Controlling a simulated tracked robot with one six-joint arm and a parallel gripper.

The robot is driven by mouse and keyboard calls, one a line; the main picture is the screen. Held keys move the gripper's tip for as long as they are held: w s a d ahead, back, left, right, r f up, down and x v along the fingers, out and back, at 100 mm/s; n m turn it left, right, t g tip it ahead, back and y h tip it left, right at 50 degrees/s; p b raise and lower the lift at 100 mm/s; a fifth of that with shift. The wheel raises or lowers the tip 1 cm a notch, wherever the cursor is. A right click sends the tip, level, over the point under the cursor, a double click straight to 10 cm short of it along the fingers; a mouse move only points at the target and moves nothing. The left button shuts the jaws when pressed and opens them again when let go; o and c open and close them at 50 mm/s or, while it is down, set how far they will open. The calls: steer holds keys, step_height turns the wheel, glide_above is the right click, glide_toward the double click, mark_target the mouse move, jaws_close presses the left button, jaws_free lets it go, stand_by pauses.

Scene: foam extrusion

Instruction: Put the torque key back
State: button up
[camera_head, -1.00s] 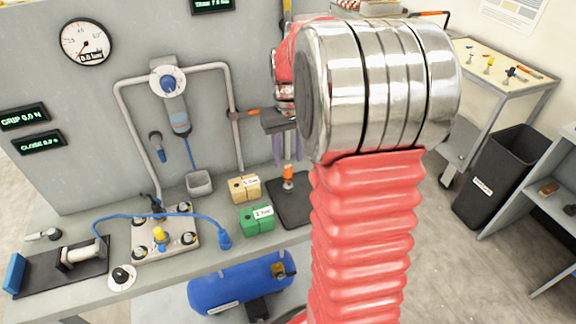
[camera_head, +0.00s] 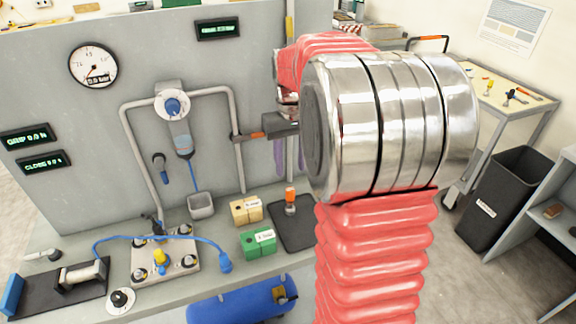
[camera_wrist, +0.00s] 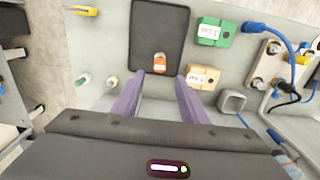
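A small tool with an orange top (camera_head: 290,194) and a grey lower part, perhaps the torque key, stands on the dark mat (camera_head: 297,235) at the bench's right. In the wrist view the orange top (camera_wrist: 159,62) shows just beyond my fingertips. My gripper (camera_wrist: 168,76) has two purple fingers, spread apart with nothing between them. In the head view my gripper (camera_head: 281,172) points down above the mat, apart from the tool. A second orange handle (camera_head: 257,134) shows beside the pipe; I cannot tell what it belongs to. My arm hides the bench further right.
A tan box (camera_head: 245,210) and a green box (camera_head: 257,243) stand left of the mat. A grey cup (camera_head: 201,204) and a plate with blue hose (camera_head: 165,256) lie further left. The panel with pipework (camera_head: 236,150) rises behind. Small pegs (camera_wrist: 82,80) stand beside the mat.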

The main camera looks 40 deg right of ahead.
steer(key=s+a+r+n+t, duration=0.1)
steer(key=s+a+r, duration=0.15)
steer(key=a, duration=0.35)
steer(key=s+a+r+t, duration=0.2)
steer(key=s+a, duration=0.2)
steer(key=a, duration=0.3)
steer(key=s+a+f+n+t, duration=0.1)
steer(key=s+a+n+t, duration=0.1)
steer(key=s+a, duration=0.7)
steer(key=shift+s+a+f+t, duration=0.2)
steer(key=shift+s+a+t, duration=0.1)
steer(key=shift+s, duration=0.45)
